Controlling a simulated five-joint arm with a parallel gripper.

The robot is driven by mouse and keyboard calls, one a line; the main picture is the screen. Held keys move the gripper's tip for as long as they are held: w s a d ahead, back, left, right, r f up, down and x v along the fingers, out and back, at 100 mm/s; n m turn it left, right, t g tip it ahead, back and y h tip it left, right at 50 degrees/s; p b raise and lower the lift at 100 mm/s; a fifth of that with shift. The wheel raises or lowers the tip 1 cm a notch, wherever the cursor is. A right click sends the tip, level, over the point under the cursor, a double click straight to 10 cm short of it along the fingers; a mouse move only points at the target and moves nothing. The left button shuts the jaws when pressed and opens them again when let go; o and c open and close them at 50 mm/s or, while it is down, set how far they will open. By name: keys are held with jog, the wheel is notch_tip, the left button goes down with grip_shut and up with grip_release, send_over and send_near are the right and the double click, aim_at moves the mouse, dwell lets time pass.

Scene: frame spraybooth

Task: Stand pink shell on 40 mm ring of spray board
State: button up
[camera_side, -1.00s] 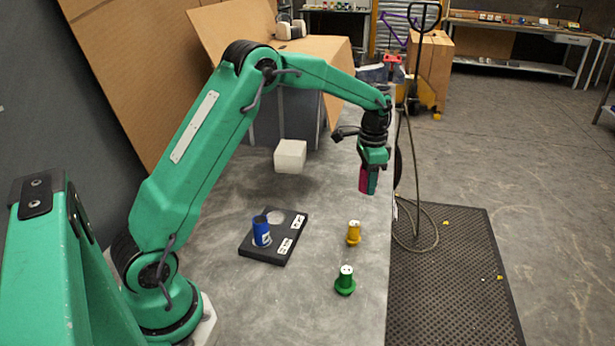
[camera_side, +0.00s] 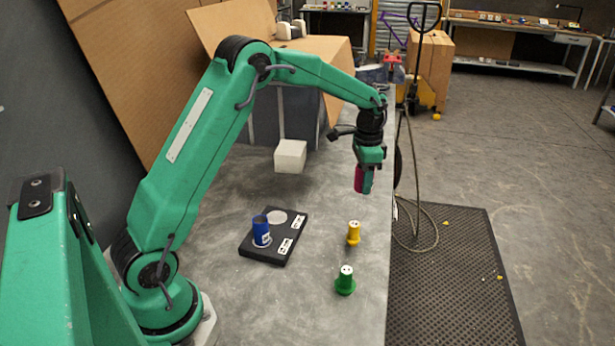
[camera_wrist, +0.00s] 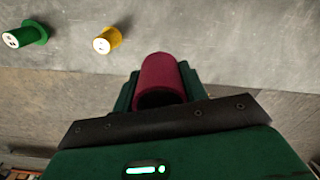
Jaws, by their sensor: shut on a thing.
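The pink shell (camera_side: 360,179), dark pink and tube-like, is held in my gripper (camera_side: 365,181) above the far right part of the table. In the wrist view the shell (camera_wrist: 161,78) sits between the jaws of my gripper (camera_wrist: 160,88), with its dark open end toward the camera. The black spray board (camera_side: 262,256) lies flat on the table, left of and nearer than my gripper. It has a pale round spot (camera_side: 277,217) at its back and white labels at its right. A blue shell (camera_side: 261,232) stands upright on the board's front round spot. Ring sizes are too small to read.
A yellow spool-like piece (camera_side: 353,233) and a green one (camera_side: 345,281) stand right of the board; both show in the wrist view. A white block (camera_side: 290,156) sits behind the board. The table's right edge is close to my gripper. The table between is clear.

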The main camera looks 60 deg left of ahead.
jog(key=s+a, duration=0.8)
jog(key=s, duration=0.2)
send_over(276, 217)
notch_tip(276, 217, down, 2)
jog(key=shift+d+f, duration=0.1)
jog(key=shift+f, duration=0.2)
jog(key=shift+f, duration=1.8)
jog(key=shift+f, duration=0.9)
dwell(0.4)
jog(key=o, duration=1.1)
